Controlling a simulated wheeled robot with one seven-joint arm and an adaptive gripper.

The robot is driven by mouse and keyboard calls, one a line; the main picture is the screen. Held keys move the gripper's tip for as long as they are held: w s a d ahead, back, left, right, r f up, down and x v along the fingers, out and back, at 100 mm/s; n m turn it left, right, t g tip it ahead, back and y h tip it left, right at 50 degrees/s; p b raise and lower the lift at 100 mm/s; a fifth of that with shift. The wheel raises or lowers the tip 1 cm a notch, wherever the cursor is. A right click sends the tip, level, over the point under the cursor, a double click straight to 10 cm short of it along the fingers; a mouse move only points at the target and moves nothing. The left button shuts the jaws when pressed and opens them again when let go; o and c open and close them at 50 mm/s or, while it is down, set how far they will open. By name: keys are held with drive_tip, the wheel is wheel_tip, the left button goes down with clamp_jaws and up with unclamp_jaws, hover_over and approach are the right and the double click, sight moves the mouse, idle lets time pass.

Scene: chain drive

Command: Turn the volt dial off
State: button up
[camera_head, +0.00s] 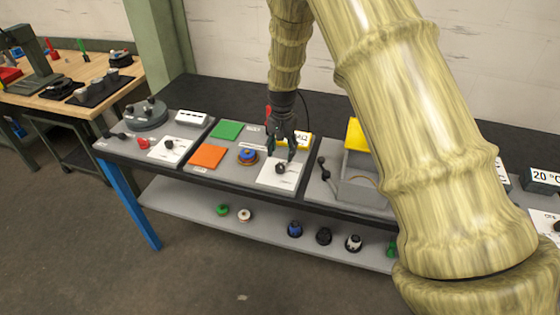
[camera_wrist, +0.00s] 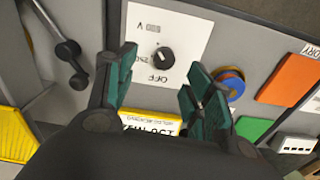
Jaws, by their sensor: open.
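The volt dial is a black round knob (camera_wrist: 164,57) with a white pointer mark, on a white plate (camera_wrist: 180,25) printed with "V", "OFF" and "250". In the wrist view the plate appears upside down, and the mark points away from the "OFF" print, toward the upper left. In the head view the knob (camera_head: 281,169) sits on its white plate (camera_head: 272,181) near the bench's front edge. My gripper (camera_head: 284,153) hangs just above and behind the knob. In the wrist view its green fingers (camera_wrist: 160,95) are open, with nothing between them; the knob lies beyond the tips, apart from them.
A blue-and-orange round part (camera_head: 248,156), an orange square (camera_head: 208,156) and a green square (camera_head: 227,130) lie left of the dial. A black lever (camera_head: 323,168) and grey box (camera_head: 357,187) stand right. A yellow label (camera_wrist: 150,123) is behind the dial.

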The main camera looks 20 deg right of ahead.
sight(280, 165)
drive_tip(key=f, duration=0.1)
drive_tip(key=w+f, duration=0.1)
drive_tip(key=f, duration=0.1)
drive_tip(key=w+f+p, duration=0.1)
drive_tip(key=f, duration=0.1)
drive_tip(key=shift+a, duration=0.15)
drive_tip(key=shift+f, duration=0.4)
drive_tip(key=shift+s+f+p, duration=0.5)
drive_tip(key=shift+s+p, duration=0.05)
drive_tip(key=shift+w+f, duration=0.35)
drive_tip(key=shift+f, duration=0.2)
drive_tip(key=shift+s+r, duration=0.2)
drive_tip(key=shift+c, duration=0.9)
drive_tip(key=c, duration=0.8)
